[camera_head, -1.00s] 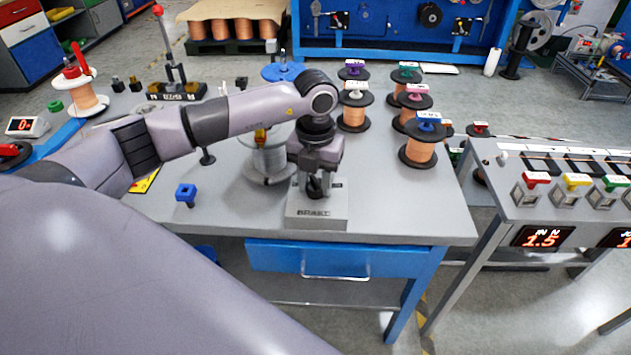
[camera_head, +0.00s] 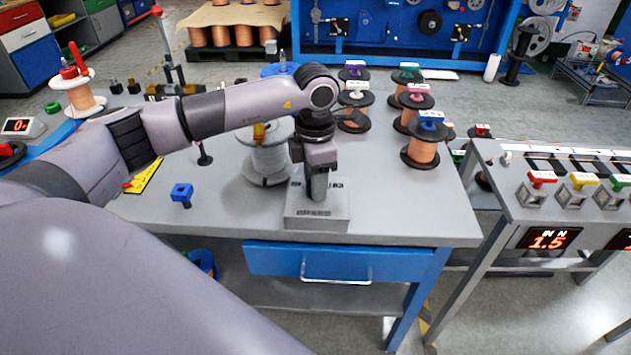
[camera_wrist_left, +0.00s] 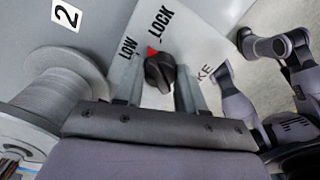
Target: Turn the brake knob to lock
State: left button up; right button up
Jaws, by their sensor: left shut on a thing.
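The brake knob (camera_wrist_left: 160,72) is black and stands on a pale plate (camera_wrist_left: 215,50) marked LOW and LOCK in the left wrist view. Its red pointer mark (camera_wrist_left: 152,51) lies between the two words. My left gripper (camera_wrist_left: 159,88) has one finger on each side of the knob and is shut on it. In the head view the left gripper (camera_head: 318,186) points down at the grey brake box (camera_head: 318,215) near the bench's front edge, and it hides the knob there. My right gripper is not in view.
A grey spool (camera_head: 268,160) stands just left of the box. Several copper spools, one with a blue top (camera_head: 424,145), stand to the right. The bench top right of the box is clear.

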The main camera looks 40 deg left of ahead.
pick_arm(q)
jog(key=m+b, duration=0.1)
jog(key=m, duration=0.4)
jog(key=shift+r+m, duration=0.1)
jog(key=shift+m, duration=0.3)
dwell(0.4)
jog(key=o, duration=1)
jog(key=shift+o, duration=0.2)
jog(key=shift+r, duration=3.55)
jog(key=shift+d, duration=0.1)
